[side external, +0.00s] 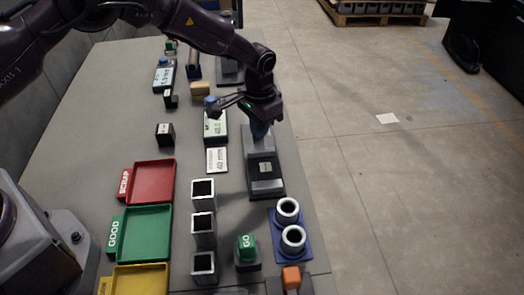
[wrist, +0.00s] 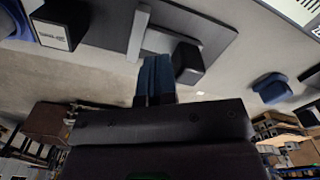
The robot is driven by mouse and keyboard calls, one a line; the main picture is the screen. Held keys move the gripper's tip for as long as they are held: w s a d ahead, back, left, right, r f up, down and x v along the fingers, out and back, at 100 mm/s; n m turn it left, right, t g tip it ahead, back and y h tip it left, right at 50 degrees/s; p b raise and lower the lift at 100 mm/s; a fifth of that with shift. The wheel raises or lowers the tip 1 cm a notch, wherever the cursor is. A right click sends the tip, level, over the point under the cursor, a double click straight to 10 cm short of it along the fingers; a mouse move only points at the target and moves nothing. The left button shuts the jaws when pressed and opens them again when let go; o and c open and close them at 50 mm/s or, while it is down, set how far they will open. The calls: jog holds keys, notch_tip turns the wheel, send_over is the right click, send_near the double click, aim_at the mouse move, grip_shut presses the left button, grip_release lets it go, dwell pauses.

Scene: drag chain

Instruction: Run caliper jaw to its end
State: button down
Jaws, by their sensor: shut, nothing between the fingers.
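The caliper (side external: 264,188) is a long dark grey device on the bench, with a light grey block at its far part and a black labelled pad nearer the camera. My gripper (side external: 260,132) points down at the far part of the caliper, with its blue fingertips together. In the wrist view the shut blue fingers (wrist: 154,80) hold nothing. There they sit beside a light grey upright bar (wrist: 138,35) and a dark block (wrist: 188,60) on a dark plate. I cannot tell whether the fingers touch either one. The contact area is partly hidden by my gripper in the side view.
A display (side external: 215,126) and a "40 mm" card (side external: 217,160) lie left of the caliper. Red (side external: 152,182), green (side external: 143,232) and yellow (side external: 140,280) trays, square tubes (side external: 203,225), a GO block (side external: 247,248) and a blue ring holder (side external: 291,254) stand nearer the camera.

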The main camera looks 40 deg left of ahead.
jog(key=shift+w+a, duration=0.9)
jog(key=shift+w, duration=0.05)
dwell(0.4)
jog(key=shift+s+d+r, duration=0.1)
jog(key=shift+s+d, duration=0.4)
jog(key=shift+d, duration=0.05)
notch_tip(320, 180, up, 8)
dwell(0.9)
